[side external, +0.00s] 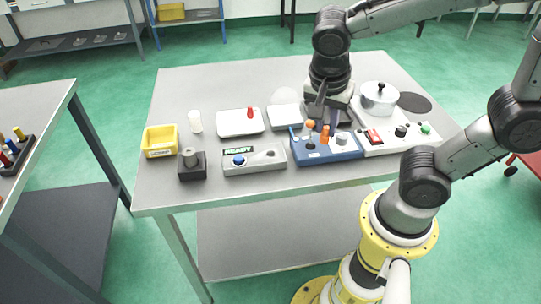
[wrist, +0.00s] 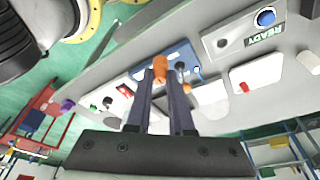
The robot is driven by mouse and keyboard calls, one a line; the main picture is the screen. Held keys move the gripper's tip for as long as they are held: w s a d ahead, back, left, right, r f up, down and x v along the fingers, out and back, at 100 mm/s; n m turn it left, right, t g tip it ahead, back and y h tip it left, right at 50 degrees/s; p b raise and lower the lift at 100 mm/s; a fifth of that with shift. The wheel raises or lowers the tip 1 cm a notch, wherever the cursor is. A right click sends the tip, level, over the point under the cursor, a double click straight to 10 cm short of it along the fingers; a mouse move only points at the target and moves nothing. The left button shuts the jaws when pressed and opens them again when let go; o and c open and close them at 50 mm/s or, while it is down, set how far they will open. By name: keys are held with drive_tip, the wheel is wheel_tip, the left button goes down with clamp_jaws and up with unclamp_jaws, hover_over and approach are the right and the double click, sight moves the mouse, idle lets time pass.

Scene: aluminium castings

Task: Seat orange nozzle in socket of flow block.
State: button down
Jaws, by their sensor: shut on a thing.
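My gripper (side external: 316,116) points down over the blue panel block (side external: 346,155) and is shut on an orange nozzle (side external: 310,125). In the wrist view the nozzle (wrist: 160,68) shows between the two dark fingertips (wrist: 163,82). It appears to be above the block's left part, over a small dark fitting (side external: 311,144). Whether it touches the fitting I cannot tell. A second orange piece (side external: 325,134) stands upright on the block just right of it, and a light knob (side external: 342,139) is further right. No socket can be made out clearly; the fingers partly hide the block in the wrist view.
Left of the block are a grey READY box (side external: 265,161) with a blue button, a dark block (side external: 192,172) with a cylinder, and a yellow bin (side external: 160,142). The front edge strip is clear.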

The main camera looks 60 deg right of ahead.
drive_tip(key=shift+w+a+r, duration=0.1)
drive_tip(key=shift+w+a, duration=0.05)
drive_tip(key=shift+w, duration=0.05)
drive_tip(key=w+f, duration=0.2)
drive_tip(key=w, duration=0.2)
drive_tip(key=w+f, duration=0.3)
drive_tip(key=w, duration=0.1)
drive_tip(key=w+f, duration=0.3)
drive_tip(key=w, duration=0.1)
drive_tip(key=shift+w+f, duration=0.2)
drive_tip(key=shift+w, duration=0.05)
drive_tip(key=f, duration=0.1)
drive_tip(key=w+f, duration=0.1)
drive_tip(key=f, duration=0.1)
drive_tip(key=shift+f, duration=0.65)
drive_tip(key=shift+f, duration=0.15)
drive_tip(key=c, duration=0.8)
unclamp_jaws()
